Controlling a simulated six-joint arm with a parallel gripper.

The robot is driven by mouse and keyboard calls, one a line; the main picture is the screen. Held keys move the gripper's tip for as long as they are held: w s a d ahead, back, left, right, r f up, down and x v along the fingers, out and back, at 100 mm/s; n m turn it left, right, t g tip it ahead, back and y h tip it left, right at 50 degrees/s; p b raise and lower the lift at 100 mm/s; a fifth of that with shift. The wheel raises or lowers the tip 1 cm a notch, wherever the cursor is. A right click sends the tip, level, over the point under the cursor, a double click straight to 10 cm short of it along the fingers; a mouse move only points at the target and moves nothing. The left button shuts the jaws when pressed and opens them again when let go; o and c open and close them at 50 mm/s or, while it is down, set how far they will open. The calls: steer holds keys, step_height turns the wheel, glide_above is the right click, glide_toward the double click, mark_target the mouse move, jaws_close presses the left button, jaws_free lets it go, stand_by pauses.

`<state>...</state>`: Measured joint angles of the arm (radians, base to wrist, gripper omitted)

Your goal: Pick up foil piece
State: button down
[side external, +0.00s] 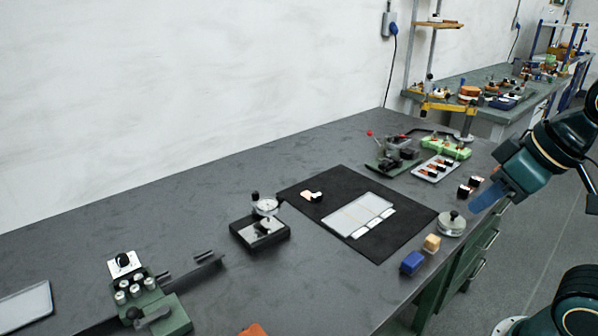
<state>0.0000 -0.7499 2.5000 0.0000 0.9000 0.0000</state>
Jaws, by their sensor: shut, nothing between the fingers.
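My gripper (486,198) is at the right, above the bench's front right edge, with bluish fingers pointing down and left. It is shut and empty. A small copper-coloured piece with a dark part (312,196) lies on the black mat (345,178), well to the left of my gripper; it looks like the foil piece, but it is too small to be sure. A pale tray (418,174) with several small copper and dark pieces (437,167) stands behind and left of my gripper.
A pale plate (357,214) lies on the mat. A round metal weight (452,224), a blue block (412,262) and a tan block (432,243) stand near the front edge. A dial gauge (265,210), a green fixture (160,312) and a lever tool (393,152) stand around.

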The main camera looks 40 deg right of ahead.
steer(key=c, duration=2.2)
jaws_free()
steer(key=c, duration=1.3)
jaws_free()
steer(key=shift+w+r, duration=0.1)
steer(key=w+d+r+n+g, duration=0.1)
steer(key=w+d+r+n, duration=0.2)
steer(key=w, duration=1)
steer(key=w+r+n+g, duration=0.25)
steer(key=w+n, duration=0.35)
steer(key=w, duration=0.7)
steer(key=w+d+f+n, duration=0.2)
steer(key=w+f+n, duration=0.1)
steer(key=w+f, duration=0.2)
steer(key=w+d+f+n+g, duration=0.1)
steer(key=w+f+n, duration=0.2)
steer(key=w+f, duration=0.3)
steer(key=w+d+f+n+g, duration=0.1)
steer(key=w+d+f+n, duration=0.1)
steer(key=w+f, duration=0.4)
steer(key=shift+w+d+f+n, duration=0.1)
steer(key=shift+w+d+n, duration=0.1)
steer(key=shift+w, duration=0.4)
steer(key=shift+w+d+f+n, duration=0.1)
steer(key=shift+w+d+n, duration=0.1)
steer(key=shift+w, duration=0.35)
